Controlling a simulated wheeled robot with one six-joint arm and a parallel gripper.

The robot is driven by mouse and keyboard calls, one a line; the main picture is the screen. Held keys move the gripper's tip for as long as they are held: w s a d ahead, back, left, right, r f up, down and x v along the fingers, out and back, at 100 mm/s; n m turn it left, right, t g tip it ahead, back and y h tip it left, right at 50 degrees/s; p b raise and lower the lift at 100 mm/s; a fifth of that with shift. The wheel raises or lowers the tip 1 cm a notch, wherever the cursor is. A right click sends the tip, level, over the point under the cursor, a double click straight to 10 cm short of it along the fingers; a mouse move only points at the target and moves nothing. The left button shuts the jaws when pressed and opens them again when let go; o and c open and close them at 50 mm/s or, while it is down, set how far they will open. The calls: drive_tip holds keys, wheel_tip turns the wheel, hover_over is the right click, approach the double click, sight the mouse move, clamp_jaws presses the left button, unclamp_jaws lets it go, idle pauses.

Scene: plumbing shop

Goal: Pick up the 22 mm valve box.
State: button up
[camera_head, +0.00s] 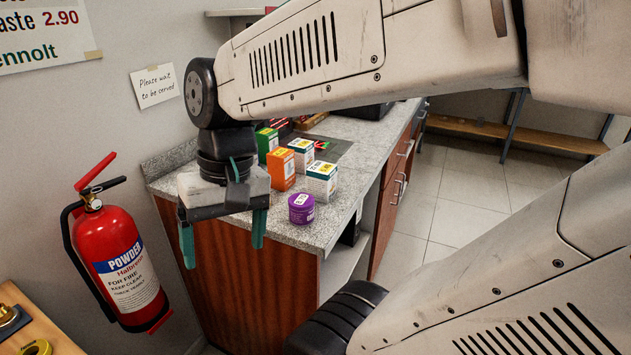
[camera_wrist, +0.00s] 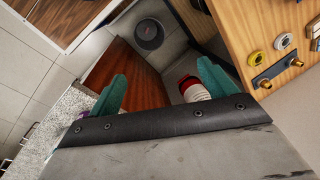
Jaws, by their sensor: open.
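My gripper (camera_head: 224,238) points down, left of the boxes and in front of the counter's end panel. Its teal fingers are apart and empty, also in the wrist view (camera_wrist: 160,78).
A purple tin (camera_head: 302,208) stands near the counter's front edge. A red fire extinguisher (camera_head: 120,258) is on the left, also in the wrist view (camera_wrist: 192,88). A wooden board with brass fittings (camera_wrist: 275,50) is close by. Tiled floor lies right of the counter.

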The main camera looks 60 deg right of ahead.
drive_tip(key=w+d+m+t+y, duration=0.2)
drive_tip(key=w+d+m+y, duration=0.2)
drive_tip(key=w+d+m, duration=0.4)
drive_tip(key=m+t+h, duration=0.2)
drive_tip(key=m+t, duration=0.6)
drive_tip(key=m, duration=0.9)
approach(324, 167)
drive_tip(key=w+a, duration=0.2)
drive_tip(key=a, duration=0.2)
drive_tip(key=w+a, duration=0.2)
drive_tip(key=a, duration=0.2)
drive_tip(key=w+a+f, duration=0.1)
drive_tip(key=w+a, duration=0.2)
drive_tip(key=a, duration=0.1)
drive_tip(key=shift+w, duration=0.1)
drive_tip(key=s+d+f+m+t+h, duration=0.25)
drive_tip(key=s+d+m, duration=0.35)
drive_tip(key=d, duration=0.4)
drive_tip(key=shift+h, duration=0.25)
drive_tip(key=x, duration=0.7)
drive_tip(key=shift+w+a+r, duration=0.3)
drive_tip(key=shift+w+a, duration=0.05)
drive_tip(key=shift+w, duration=0.05)
drive_tip(key=c, duration=1.3)
